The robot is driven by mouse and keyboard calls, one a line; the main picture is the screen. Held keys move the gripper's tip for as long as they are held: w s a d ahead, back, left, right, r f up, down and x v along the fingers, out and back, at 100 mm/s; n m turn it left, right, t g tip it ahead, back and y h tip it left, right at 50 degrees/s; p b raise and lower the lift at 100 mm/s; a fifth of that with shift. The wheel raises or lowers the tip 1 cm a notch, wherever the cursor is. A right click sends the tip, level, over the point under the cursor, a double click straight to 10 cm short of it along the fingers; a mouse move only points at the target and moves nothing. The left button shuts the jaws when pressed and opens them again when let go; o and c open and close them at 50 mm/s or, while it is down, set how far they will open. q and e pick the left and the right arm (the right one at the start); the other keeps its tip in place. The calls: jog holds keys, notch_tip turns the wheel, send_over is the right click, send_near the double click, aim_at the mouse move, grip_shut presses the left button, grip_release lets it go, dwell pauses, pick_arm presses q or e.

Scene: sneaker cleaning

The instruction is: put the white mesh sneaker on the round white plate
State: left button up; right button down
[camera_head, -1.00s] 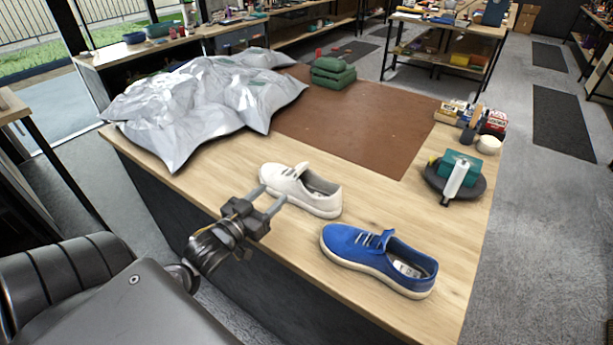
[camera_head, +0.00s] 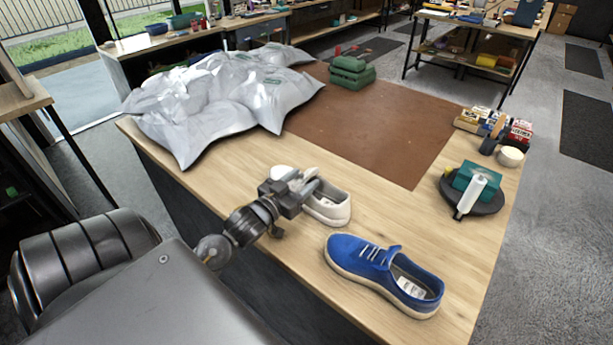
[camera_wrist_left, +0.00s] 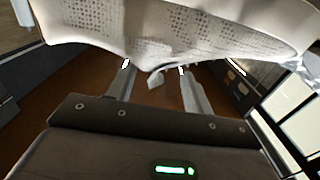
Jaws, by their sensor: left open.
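The white mesh sneaker (camera_head: 335,206) stands on the wooden table near its front edge, toe to the left. My left gripper (camera_head: 306,183) is over its middle and hides part of it. The left wrist view shows the sneaker's perforated side (camera_wrist_left: 170,28) across the top, close by the two spread fingers of the open gripper (camera_wrist_left: 156,80). I cannot tell whether the fingers touch it. No round white plate can be made out. My right gripper is out of view.
A blue sneaker (camera_head: 385,273) stands right of the white one. A dark round tray (camera_head: 484,207) holds a teal box (camera_head: 472,180) and a white tube. Grey crumpled bags (camera_head: 215,100) lie at the table's left. The brown mat (camera_head: 375,130) is mostly clear.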

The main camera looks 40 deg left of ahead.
aim_at(313, 171)
pick_arm(q)
jog(key=shift+w+r, duration=0.1)
jog(key=shift+w, duration=0.05)
jog(key=w+p, duration=0.2)
jog(key=w, duration=0.3)
jog(key=shift+s, duration=0.15)
jog(key=shift+c, duration=0.6)
grip_shut()
